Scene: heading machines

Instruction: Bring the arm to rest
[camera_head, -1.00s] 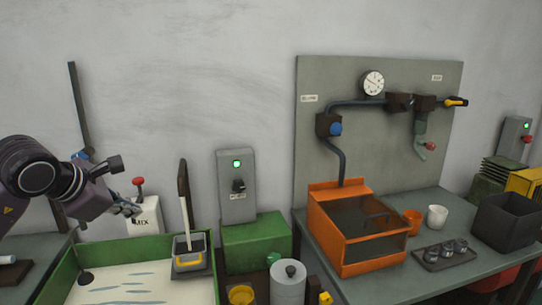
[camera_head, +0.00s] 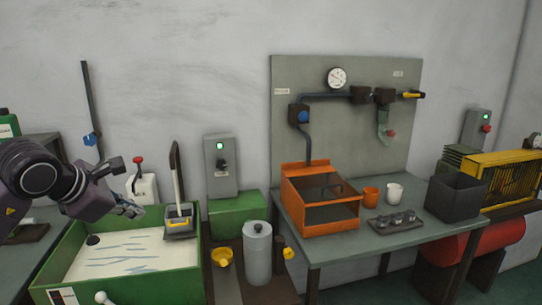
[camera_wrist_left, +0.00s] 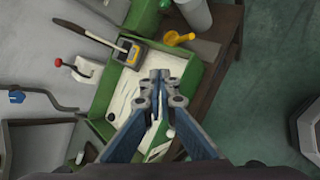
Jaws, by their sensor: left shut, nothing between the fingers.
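My left gripper (camera_head: 132,209) is at the left of the head view, above the left back part of a green-walled tray (camera_head: 190,271). It is shut and empty. In the left wrist view the closed fingers (camera_wrist_left: 158,78) point over the same tray (camera_wrist_left: 190,87), apart from its contents. My left arm (camera_head: 62,185) reaches in from the left edge. My right gripper does not show in any view.
A brush-like tool (camera_head: 179,225) stands at the tray's back right corner. A white box with a red knob (camera_head: 143,189) is behind the gripper. A grey cylinder (camera_head: 257,255) and an orange box (camera_head: 322,220) stand to the right.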

